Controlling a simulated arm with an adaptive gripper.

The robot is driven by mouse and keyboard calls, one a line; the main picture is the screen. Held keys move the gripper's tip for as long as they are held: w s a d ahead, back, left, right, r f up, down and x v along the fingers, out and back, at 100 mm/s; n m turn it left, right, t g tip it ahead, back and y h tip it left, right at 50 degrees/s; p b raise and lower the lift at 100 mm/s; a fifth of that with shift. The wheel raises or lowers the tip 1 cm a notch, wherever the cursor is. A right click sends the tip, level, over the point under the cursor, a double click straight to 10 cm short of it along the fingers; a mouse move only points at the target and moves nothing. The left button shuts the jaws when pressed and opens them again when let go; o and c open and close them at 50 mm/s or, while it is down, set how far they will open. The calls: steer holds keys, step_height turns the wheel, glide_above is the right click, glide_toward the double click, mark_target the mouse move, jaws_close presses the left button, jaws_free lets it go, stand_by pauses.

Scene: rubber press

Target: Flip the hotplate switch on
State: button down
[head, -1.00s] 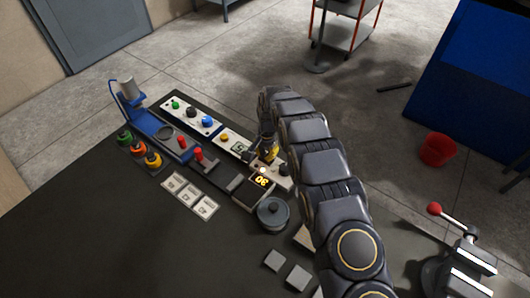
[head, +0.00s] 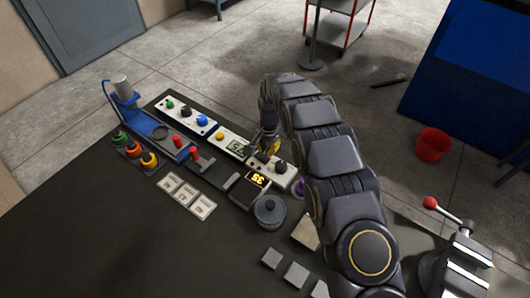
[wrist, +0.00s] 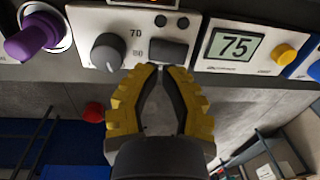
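My gripper (wrist: 160,69) has yellow and black fingers, their tips together and nothing between them. In the wrist view the tips are just below a dark rocker switch (wrist: 168,52) on a white panel (wrist: 143,19); I cannot tell whether they touch it. A grey knob (wrist: 107,52) is left of the switch, near the markings 70 and 80. In the head view my gripper (head: 267,147) is over the panel, partly hidden by my arm. The hotplate (head: 249,190) has a lit yellow display reading about 35 and is beside a grey lidded pot (head: 268,211).
A purple knob (wrist: 33,37) is left of the panel in the wrist view. To the right are a display reading 75 (wrist: 235,46), a yellow button (wrist: 284,54) and a blue knob (wrist: 315,71). A blue stand (head: 125,98) is at the far left of the bench.

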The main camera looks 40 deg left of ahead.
mark_target(260, 154)
step_height(260, 154, up, 11)
steer(key=d, duration=0.1)
steer(key=shift+d, duration=0.4)
steer(key=shift+a+r+y, duration=0.2)
steer(key=shift+a+y, duration=0.3)
steer(key=shift+a, duration=0.2)
steer(key=shift+f, duration=0.15)
steer(key=f, duration=0.4)
steer(key=a+f, duration=0.1)
steer(key=f, duration=0.4)
steer(key=a+f, duration=0.1)
steer(key=f, duration=0.3)
steer(key=shift+f, duration=0.35)
steer(key=shift+a, duration=0.15)
